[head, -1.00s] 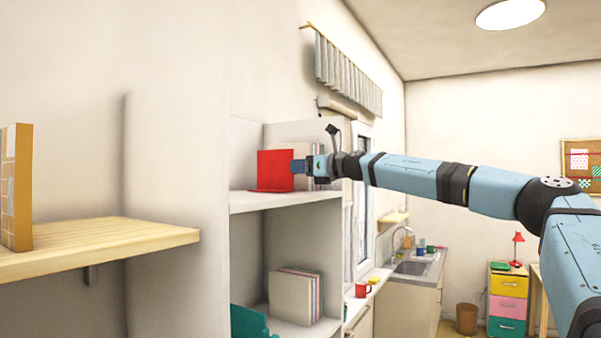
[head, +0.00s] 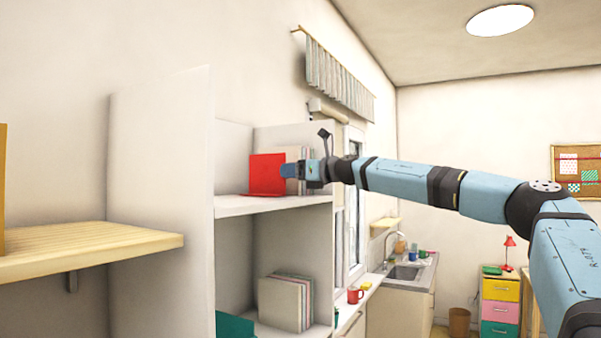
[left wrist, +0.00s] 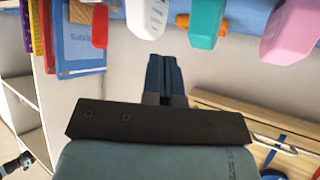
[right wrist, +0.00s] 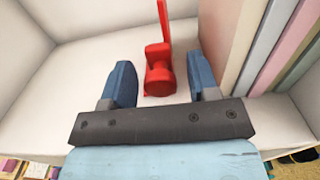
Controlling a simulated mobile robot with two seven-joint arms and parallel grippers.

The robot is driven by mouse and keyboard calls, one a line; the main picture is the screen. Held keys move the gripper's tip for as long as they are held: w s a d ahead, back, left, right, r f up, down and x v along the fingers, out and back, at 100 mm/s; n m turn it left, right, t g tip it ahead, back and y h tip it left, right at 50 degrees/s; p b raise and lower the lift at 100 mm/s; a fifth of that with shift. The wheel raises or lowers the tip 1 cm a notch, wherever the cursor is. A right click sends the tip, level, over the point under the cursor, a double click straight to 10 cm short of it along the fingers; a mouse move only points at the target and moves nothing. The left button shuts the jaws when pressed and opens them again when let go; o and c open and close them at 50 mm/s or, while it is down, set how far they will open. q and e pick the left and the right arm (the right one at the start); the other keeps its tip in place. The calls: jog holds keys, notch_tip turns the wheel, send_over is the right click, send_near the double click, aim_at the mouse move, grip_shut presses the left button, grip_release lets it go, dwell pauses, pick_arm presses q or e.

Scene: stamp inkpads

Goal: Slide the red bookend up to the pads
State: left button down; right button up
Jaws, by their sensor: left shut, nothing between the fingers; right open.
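The red bookend (head: 267,174) stands upright on the upper shelf (head: 270,205) of a white bookcase. The pale pads (head: 293,160) stand to its right, partly hidden by my right gripper (head: 291,171). In the right wrist view, my right gripper (right wrist: 161,88) is open, its blue fingers apart. The bookend's red knob and upright (right wrist: 160,70) show between and beyond them, touching neither finger that I can see. The pads (right wrist: 262,45) are just beyond the right finger. My left gripper (left wrist: 164,75) is shut and empty in the left wrist view; the head view does not show it.
A lower shelf holds another pad stack (head: 286,302) and a teal thing (head: 235,325). A wooden shelf (head: 90,250) projects at the left. Coloured objects, including a teal one (left wrist: 207,22) and a pink one (left wrist: 290,30), are near my left gripper.

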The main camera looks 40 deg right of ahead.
jog(key=shift+s+d, duration=0.15)
jog(key=shift+s, duration=0.4)
pick_arm(q)
jog(key=f+b, duration=0.1)
jog(key=b, duration=0.1)
jog(key=f+b, duration=0.2)
jog(key=shift+w+d+f, duration=0.1)
jog(key=shift+d+f, duration=0.15)
jog(key=shift+d, duration=0.15)
jog(key=shift+a+f, duration=0.1)
jog(key=shift+f, duration=0.1)
pick_arm(e)
jog(key=v, duration=1.2)
jog(key=shift+s, duration=0.35)
pick_arm(q)
jog(key=shift+f, duration=0.15)
pick_arm(e)
jog(key=shift+o, duration=0.2)
jog(key=shift+d, duration=0.1)
